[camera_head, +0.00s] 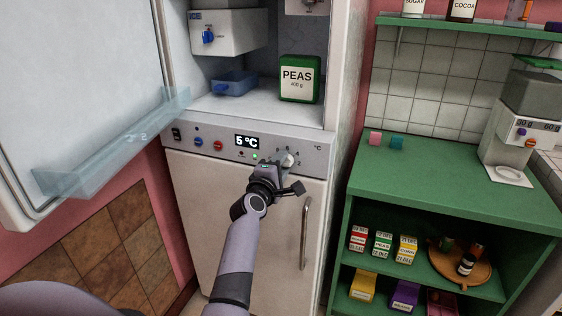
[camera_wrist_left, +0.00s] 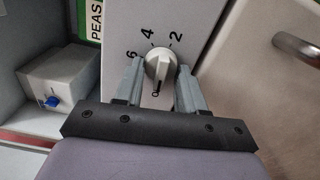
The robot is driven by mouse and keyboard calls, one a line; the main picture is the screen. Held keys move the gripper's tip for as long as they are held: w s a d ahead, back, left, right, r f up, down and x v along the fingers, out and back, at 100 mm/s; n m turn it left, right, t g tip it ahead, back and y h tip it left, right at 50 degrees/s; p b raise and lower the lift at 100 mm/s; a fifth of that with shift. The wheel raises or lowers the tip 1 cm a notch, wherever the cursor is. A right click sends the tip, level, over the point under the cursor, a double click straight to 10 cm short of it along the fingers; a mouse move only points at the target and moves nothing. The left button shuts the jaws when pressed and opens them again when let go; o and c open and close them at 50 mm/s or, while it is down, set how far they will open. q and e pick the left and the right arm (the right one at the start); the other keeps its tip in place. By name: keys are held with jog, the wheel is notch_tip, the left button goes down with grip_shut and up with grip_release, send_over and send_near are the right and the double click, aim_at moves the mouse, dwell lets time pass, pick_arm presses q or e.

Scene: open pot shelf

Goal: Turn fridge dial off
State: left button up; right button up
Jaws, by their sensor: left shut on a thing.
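The fridge dial (camera_head: 289,160) is a round white knob on the right of the fridge's control panel. In the left wrist view the dial (camera_wrist_left: 160,66) has 2, 4 and 6 printed around its top and a 0 below it. Its raised ridge lies along a line running down to the 0; I cannot tell for sure which end is the pointer. My left gripper (camera_head: 281,169) is at the panel, shut on the dial with one finger on each side. The display (camera_head: 247,142) reads 5 °C. My right gripper is not in view.
The upper fridge door (camera_head: 80,80) stands open at the left, with a clear door shelf (camera_head: 115,150). A green PEAS box (camera_head: 299,79) stands inside the fridge. The lower door has a vertical handle (camera_head: 305,233). A green shelf unit (camera_head: 450,183) stands at the right.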

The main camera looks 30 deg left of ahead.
pick_arm(q)
jog(key=shift+n, duration=0.5)
jog(key=o, duration=1)
jog(key=shift+s+d, duration=0.1)
jog(key=shift+s, duration=0.05)
